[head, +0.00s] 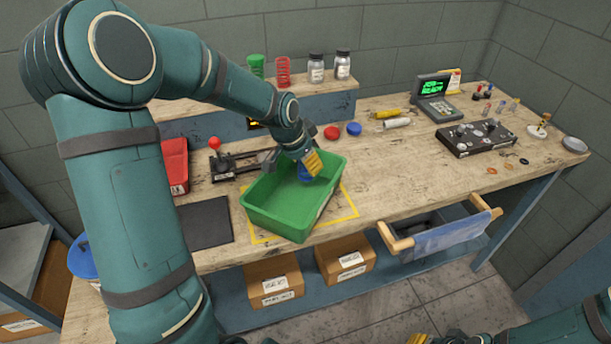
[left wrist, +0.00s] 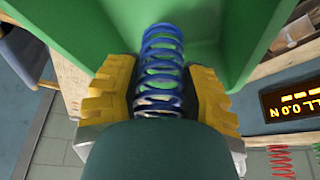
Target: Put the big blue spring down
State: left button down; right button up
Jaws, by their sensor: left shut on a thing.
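The big blue spring (left wrist: 161,65) is between the yellow fingers of my left gripper (left wrist: 163,90) in the left wrist view. The gripper is shut on it. In the head view the left gripper (head: 312,165) is over the far right part of the green bin (head: 268,215), and a bit of the blue spring (head: 304,174) shows below the fingers, inside the bin's outline. I cannot tell whether the spring touches the bin floor. My right gripper (head: 420,338) shows only partly at the bottom edge of the head view, so its jaws are unclear.
The bin stands on a yellow-outlined square on the wooden bench (head: 400,165). A lever device with a red knob (head: 215,144) is left of it. Red (head: 332,132) and blue caps (head: 354,129) lie behind. Green (head: 256,66) and red springs (head: 283,71) stand on the shelf.

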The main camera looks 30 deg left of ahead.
pick_arm(q)
notch_tip(320, 180, down, 4)
jog(key=shift+f+b, duration=0.15)
jog(key=shift+b, duration=0.3)
jog(key=shift+f, duration=0.15)
jog(key=c, duration=0.5)
grip_release()
jog(key=shift+c, duration=0.2)
